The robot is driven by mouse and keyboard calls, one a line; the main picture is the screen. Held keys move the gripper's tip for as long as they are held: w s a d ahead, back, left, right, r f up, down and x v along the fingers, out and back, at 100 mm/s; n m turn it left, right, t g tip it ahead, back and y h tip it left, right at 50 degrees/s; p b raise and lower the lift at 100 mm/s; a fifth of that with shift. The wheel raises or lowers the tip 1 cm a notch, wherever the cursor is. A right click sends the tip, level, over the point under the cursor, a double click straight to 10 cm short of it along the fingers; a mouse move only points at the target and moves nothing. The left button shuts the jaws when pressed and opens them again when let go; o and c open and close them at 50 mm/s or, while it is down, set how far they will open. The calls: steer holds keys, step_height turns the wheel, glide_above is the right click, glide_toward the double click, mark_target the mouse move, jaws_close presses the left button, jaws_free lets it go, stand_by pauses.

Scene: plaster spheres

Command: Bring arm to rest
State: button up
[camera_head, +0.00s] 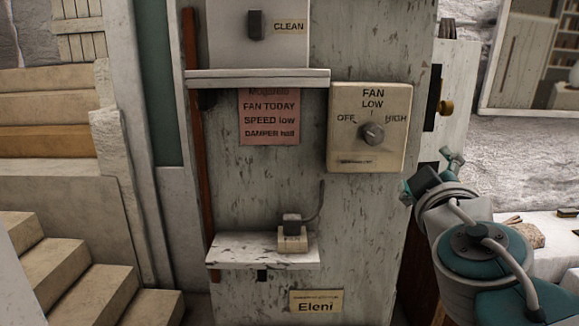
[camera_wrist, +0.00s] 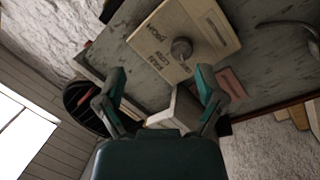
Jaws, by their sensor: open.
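My gripper (camera_head: 430,176) is at the right of the head view, in front of and below the fan control box (camera_head: 345,150). Its two teal-and-grey fingers also show in the wrist view (camera_wrist: 160,82), spread apart with nothing held. The cream box has a round grey knob (camera_head: 373,133) under the marks OFF, LOW and HIGH; its exact setting is hard to read. In the wrist view the box appears turned nearly upside down, with its knob (camera_wrist: 181,48) beyond the fingertips and apart from them. My arm is bent at the lower right.
A pink note (camera_head: 269,117) hangs under an upper shelf (camera_head: 257,78). A lower shelf (camera_head: 245,250) carries a small switch block (camera_head: 292,236). Steps (camera_head: 75,280) are at the left. A pale worktop (camera_head: 555,240) with small items lies behind my arm.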

steer(key=s+d+f+m+g+h, duration=0.1)
steer(key=s+d+f+m+g, duration=0.2)
steer(key=f, duration=0.5)
steer(key=s+d+f+m+g+h, duration=0.1)
steer(key=s+f+m+g, duration=0.25)
steer(key=f, duration=0.35)
steer(key=s+a+f+g+y, duration=0.2)
steer(key=s+a+f+g, duration=0.1)
steer(key=f, duration=0.3)
steer(key=s+a+f+m+g+y, duration=0.1)
steer(key=s+a+f+g+y, duration=0.2)
steer(key=f, duration=0.3)
steer(key=shift+s+a+f+y, duration=0.35)
steer(key=shift+s+a, duration=0.35)
steer(key=shift+a, duration=0.2)
